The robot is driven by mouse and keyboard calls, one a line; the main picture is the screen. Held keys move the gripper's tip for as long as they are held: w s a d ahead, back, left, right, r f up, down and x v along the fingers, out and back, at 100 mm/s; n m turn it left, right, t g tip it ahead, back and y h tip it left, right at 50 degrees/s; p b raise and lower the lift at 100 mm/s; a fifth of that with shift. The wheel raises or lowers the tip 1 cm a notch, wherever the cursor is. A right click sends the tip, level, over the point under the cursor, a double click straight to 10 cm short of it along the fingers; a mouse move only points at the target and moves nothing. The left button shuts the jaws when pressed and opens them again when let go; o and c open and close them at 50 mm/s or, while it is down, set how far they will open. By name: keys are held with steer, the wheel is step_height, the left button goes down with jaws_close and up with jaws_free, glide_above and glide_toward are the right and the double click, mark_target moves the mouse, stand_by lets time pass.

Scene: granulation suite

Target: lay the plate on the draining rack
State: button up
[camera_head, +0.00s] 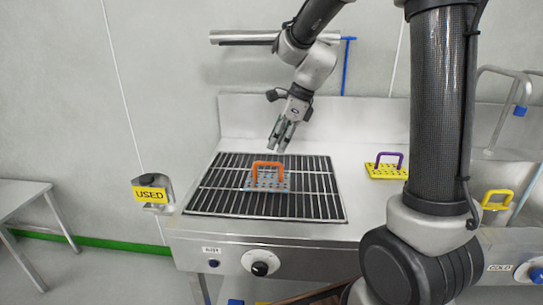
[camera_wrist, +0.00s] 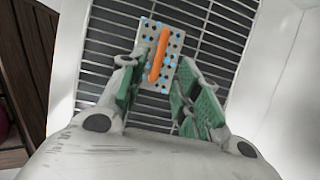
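A grey plate with blue spots and an orange handle (camera_head: 268,183) lies on the dark barred rack (camera_head: 325,208), near its middle. The handle stands up from the plate. In the wrist view the plate (camera_wrist: 177,48) shows past and between the fingertips, resting on the bars (camera_wrist: 222,45). My gripper (camera_head: 281,148) is above and behind the plate, apart from it. In the wrist view my gripper (camera_wrist: 155,85) has its green-padded fingers spread with nothing between them.
A yellow plate with a purple handle (camera_head: 385,168) lies on the steel counter right of the rack. A "USED" sign (camera_head: 150,194) stands at the left. My arm hides part of the counter.

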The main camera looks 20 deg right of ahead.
steer(key=s+d+r+n+t+h, duration=0.1)
steer(key=s+d+r+n, duration=0.3)
steer(key=s+n, duration=0.25)
steer(key=s+d+r+n+h, duration=0.1)
steer(key=s+d+r+n, duration=0.3)
steer(key=s, duration=0.4)
steer(key=s+d+n+t+h, duration=0.1)
steer(key=s+d+n, duration=0.3)
steer(key=s+n, duration=0.7)
steer(key=shift+f+n+h, duration=0.35)
steer(key=shift+n+h, duration=0.1)
steer(key=shift+h, duration=0.05)
steer(key=shift+s, duration=0.1)
